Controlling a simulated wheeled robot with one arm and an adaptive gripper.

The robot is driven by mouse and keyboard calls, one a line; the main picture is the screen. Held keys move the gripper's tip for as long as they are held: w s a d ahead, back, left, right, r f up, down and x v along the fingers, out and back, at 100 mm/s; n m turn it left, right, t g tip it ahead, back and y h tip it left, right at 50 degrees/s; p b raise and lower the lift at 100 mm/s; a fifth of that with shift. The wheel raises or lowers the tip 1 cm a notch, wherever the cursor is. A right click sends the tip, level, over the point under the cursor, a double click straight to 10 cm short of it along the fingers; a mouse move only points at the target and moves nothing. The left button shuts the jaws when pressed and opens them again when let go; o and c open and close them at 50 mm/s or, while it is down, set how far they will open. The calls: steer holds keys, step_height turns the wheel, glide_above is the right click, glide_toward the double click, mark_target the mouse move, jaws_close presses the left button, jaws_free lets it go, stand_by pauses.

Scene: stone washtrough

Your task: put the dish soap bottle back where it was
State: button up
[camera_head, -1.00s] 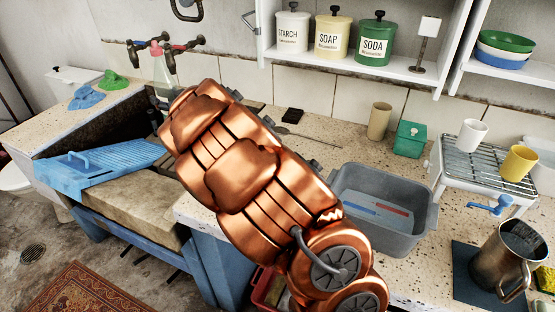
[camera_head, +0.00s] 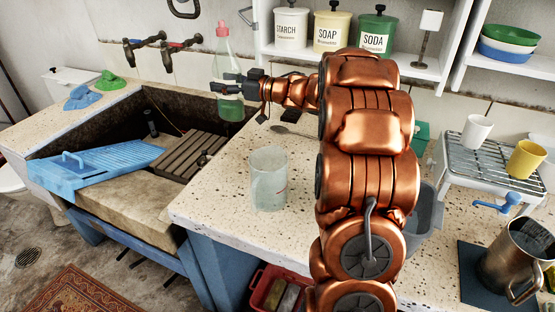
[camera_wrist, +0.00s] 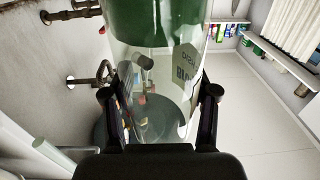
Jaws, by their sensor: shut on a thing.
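The dish soap bottle (camera_head: 224,62) is clear with a pink-red cap and green liquid low inside. My gripper (camera_head: 229,86) is shut on its lower part and holds it upright near the back wall, around the right end of the stone trough. Whether its base touches anything is hard to tell. In the wrist view the bottle (camera_wrist: 152,60) fills the middle between my two fingers (camera_wrist: 160,108), with a label partly showing on its right side.
A clear cup (camera_head: 268,180) stands on the speckled counter (camera_head: 225,205). The trough (camera_head: 110,115) holds a slatted wooden rack (camera_head: 185,155) and a blue washboard (camera_head: 95,163). Two taps (camera_head: 165,50) stick out left of the bottle. My arm hides much of the grey basin (camera_head: 425,215).

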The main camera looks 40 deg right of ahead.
steer(key=s+d+f+b, duration=0.1)
steer(key=s+d+f, duration=0.2)
steer(key=s+d, duration=0.55)
step_height(320, 180, down, 10)
steer(key=s+y, duration=0.1)
steer(key=shift+n+g, duration=0.3)
steer(key=shift+n, duration=0.1)
steer(key=shift+f+b, duration=0.1)
steer(key=shift+b, duration=0.2)
steer(key=o, duration=1.4)
steer(key=shift+v, duration=3.7)
